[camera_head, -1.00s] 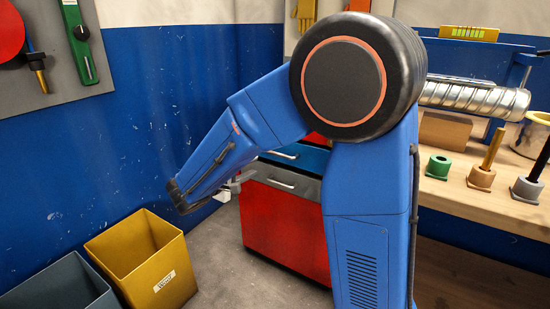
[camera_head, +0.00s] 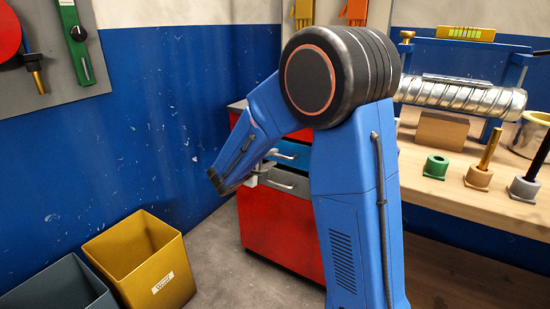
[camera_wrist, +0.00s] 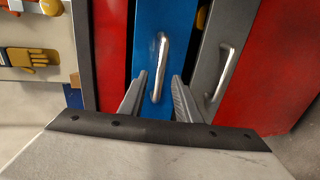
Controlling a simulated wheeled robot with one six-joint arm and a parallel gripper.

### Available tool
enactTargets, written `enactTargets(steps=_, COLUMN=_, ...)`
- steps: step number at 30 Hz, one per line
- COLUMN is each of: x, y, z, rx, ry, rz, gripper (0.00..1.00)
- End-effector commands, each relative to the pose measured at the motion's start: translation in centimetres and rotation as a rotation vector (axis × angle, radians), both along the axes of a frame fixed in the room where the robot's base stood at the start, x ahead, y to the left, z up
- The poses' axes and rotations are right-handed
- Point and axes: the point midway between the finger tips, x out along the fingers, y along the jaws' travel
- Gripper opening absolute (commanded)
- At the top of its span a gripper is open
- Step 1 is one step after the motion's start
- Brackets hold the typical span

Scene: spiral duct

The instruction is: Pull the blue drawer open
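The blue drawer (camera_wrist: 148,28) is in the upper middle of the wrist view, its front flat blue with a silver bar handle (camera_wrist: 160,62). In the head view the blue drawer (camera_head: 296,152) shows partly, between red and grey drawers, with my arm in front of part of it. My gripper (camera_wrist: 158,82) is open in the wrist view, its two fingers apart, one on each side of the handle's lower end. I cannot tell whether they touch it. In the head view my gripper (camera_head: 256,178) is small, near the cabinet front, and partly hidden.
A grey drawer (camera_wrist: 208,55) with its own handle lies beside the blue one. The red cabinet (camera_head: 285,230) stands on the floor. A yellow bin (camera_head: 140,258) and a grey bin (camera_head: 55,287) stand at left. A workbench (camera_head: 455,190) with a spiral duct (camera_head: 465,95) is at right.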

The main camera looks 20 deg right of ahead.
Motion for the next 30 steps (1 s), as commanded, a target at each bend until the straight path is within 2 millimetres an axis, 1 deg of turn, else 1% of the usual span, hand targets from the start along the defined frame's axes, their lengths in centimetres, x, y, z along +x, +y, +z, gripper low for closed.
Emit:
enactTargets(steps=1, x=0.4, y=-0.6, z=-0.2, rx=0.0, ry=0.0, rz=-0.002, gripper=0.3)
enactTargets(steps=3, x=0.8, y=-1.3, z=-0.3, rx=0.0, ry=0.001, rz=-0.003, gripper=0.3)
enactTargets(steps=7, x=1.3, y=-2.0, z=-0.5, rx=-0.001, ry=0.001, rz=-0.001, gripper=0.3)
enactTargets(steps=12, x=1.5, y=-2.4, z=-0.6, rx=0.0, ry=0.0, rz=-0.001, gripper=0.3)
enactTargets(steps=18, x=1.6, y=-2.3, z=-0.6, rx=0.0, ry=0.0, rz=0.0, gripper=0.3)
enactTargets(steps=19, x=1.6, y=-2.3, z=-0.6, rx=0.0, ry=0.0, rz=0.0, gripper=0.26)
enactTargets(steps=22, x=1.6, y=-2.3, z=-0.6, rx=0.0, ry=0.0, rz=0.0, gripper=0.02)
enactTargets(steps=23, x=1.6, y=-2.3, z=-0.6, rx=0.0, ry=0.0, rz=0.0, gripper=0.0)
enactTargets(steps=30, x=1.5, y=-2.2, z=-0.6, rx=-0.001, ry=0.001, rz=0.0, gripper=0.0)
